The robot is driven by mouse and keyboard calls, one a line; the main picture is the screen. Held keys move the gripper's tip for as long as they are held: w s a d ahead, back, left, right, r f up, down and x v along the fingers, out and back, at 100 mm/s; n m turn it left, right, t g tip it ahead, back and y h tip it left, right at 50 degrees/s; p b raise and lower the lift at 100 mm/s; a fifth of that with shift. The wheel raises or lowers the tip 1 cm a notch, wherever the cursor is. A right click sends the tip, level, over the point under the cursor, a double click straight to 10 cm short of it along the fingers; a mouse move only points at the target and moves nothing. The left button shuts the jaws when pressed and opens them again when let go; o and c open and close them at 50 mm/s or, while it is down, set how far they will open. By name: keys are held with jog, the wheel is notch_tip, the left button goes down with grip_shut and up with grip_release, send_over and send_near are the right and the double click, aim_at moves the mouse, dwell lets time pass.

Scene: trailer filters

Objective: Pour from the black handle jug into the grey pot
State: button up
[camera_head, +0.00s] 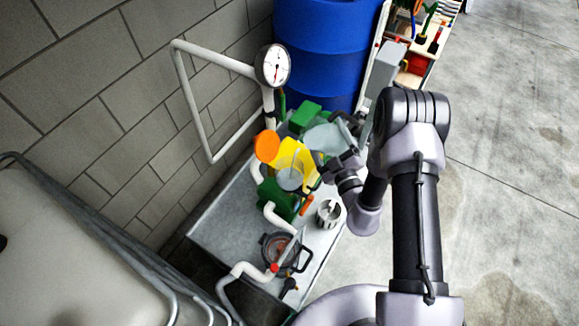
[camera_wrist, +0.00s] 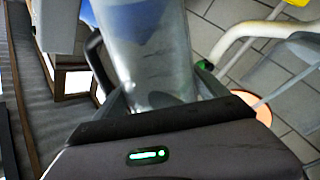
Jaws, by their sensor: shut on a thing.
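The jug (camera_head: 325,136) is pale and see-through, with a black handle (camera_head: 350,122) on its far right side. My gripper (camera_head: 326,160) is shut on the jug's body, over the far part of the bench. In the wrist view the jug (camera_wrist: 150,50) fills the space between the fingers (camera_wrist: 163,100), and its black handle (camera_wrist: 97,60) shows at the left. Its contents and exact tilt are unclear. A small round grey metal vessel (camera_head: 329,212), which looks like the grey pot, stands on the bench nearer than the jug, apart from my gripper.
The metal bench (camera_head: 228,208) is crowded. A yellow funnel-like part (camera_head: 287,153), an orange disc (camera_head: 267,146) and green housings (camera_head: 278,201) stand left of the jug. A dark pot (camera_head: 268,243) and white pipes (camera_head: 243,270) are nearer. A gauge (camera_head: 273,65) and blue barrel (camera_head: 322,55) stand behind.

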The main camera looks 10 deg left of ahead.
jog(key=shift+n+b, duration=1.3)
jog(key=shift+b, duration=0.65)
dwell(1.7)
jog(key=shift+s+a+f+n+y+b, duration=0.1)
jog(key=shift+f+n+y+b, duration=0.5)
jog(key=shift+b, duration=0.95)
dwell(1.7)
jog(key=shift+f, duration=0.1)
